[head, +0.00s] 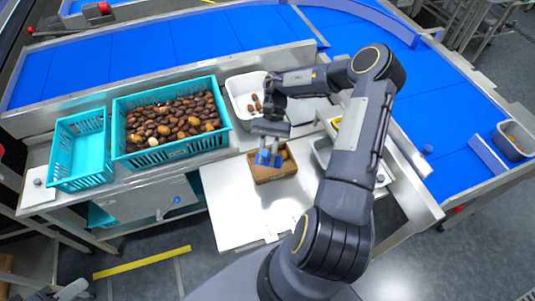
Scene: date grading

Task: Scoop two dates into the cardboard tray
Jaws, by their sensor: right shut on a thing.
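My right gripper (269,130) is above the steel bench, shut on a blue scoop (268,159). The scoop is over the small brown cardboard tray (285,173) and hides part of its inside. I cannot tell whether the scoop touches the tray. Whether dates lie in the scoop or tray is too small to tell. A white bin (234,99) just behind the gripper holds a few brown dates (254,103). Part of my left gripper (70,291) shows at the bottom left edge, away from the bench; its jaws are unclear.
A teal crate (172,151) full of dates stands left of the white bin, with an empty teal crate (80,178) beside it. Blue conveyor belts (150,55) run behind and to the right. The steel bench top (235,205) is clear in front of the tray.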

